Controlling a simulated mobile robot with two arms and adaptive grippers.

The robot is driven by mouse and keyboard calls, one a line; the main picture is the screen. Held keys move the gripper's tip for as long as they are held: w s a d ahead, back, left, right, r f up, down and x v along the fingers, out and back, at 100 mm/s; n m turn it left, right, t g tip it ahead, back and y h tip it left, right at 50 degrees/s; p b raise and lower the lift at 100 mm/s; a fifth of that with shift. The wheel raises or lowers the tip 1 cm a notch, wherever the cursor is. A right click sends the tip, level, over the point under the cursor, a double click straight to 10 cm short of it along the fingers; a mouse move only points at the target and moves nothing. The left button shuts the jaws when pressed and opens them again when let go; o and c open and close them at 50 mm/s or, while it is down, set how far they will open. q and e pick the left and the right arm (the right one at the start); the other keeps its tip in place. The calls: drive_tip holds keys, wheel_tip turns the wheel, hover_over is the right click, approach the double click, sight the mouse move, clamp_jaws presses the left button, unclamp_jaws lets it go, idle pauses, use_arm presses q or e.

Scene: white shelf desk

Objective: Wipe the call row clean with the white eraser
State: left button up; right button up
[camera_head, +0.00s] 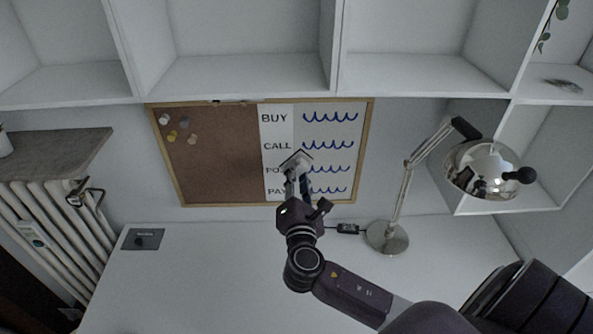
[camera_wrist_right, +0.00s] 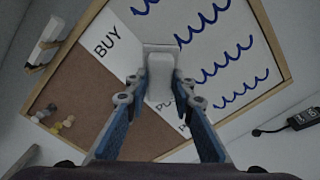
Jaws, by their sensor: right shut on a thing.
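The board (camera_head: 375,110) hangs on the back wall, cork on the left and white on the right. The call row (camera_head: 331,145) bears a blue wavy line right of its "CALL" label (camera_head: 277,146). My right gripper (camera_head: 297,172) is shut on the white eraser (camera_wrist_right: 160,75). The eraser also shows in the head view (camera_head: 298,160), just below the call row's left end and over part of the row beneath. In the wrist view it hides the CALL label. Contact with the board cannot be told. My left gripper is not in view.
Blue wavy lines also fill the other rows, such as the BUY row (camera_head: 330,117). A desk lamp (camera_head: 387,238) stands right of the board, its chrome head (camera_head: 480,168) near my arm. Shelves (camera_head: 235,75) overhang above. The white desk (camera_head: 190,285) is mostly clear at left.

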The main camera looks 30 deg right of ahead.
drive_tip(key=x, duration=0.2)
drive_tip(key=shift+w+d+b, duration=0.25)
drive_tip(key=shift+d+b, duration=0.05)
drive_tip(key=shift+x, duration=1.05)
drive_tip(key=shift+w, duration=0.15)
use_arm(q)
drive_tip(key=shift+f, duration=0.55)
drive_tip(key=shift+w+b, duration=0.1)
drive_tip(key=shift+b, duration=0.2)
use_arm(e)
drive_tip(key=shift+x, duration=1)
drive_tip(key=shift+d, duration=0.1)
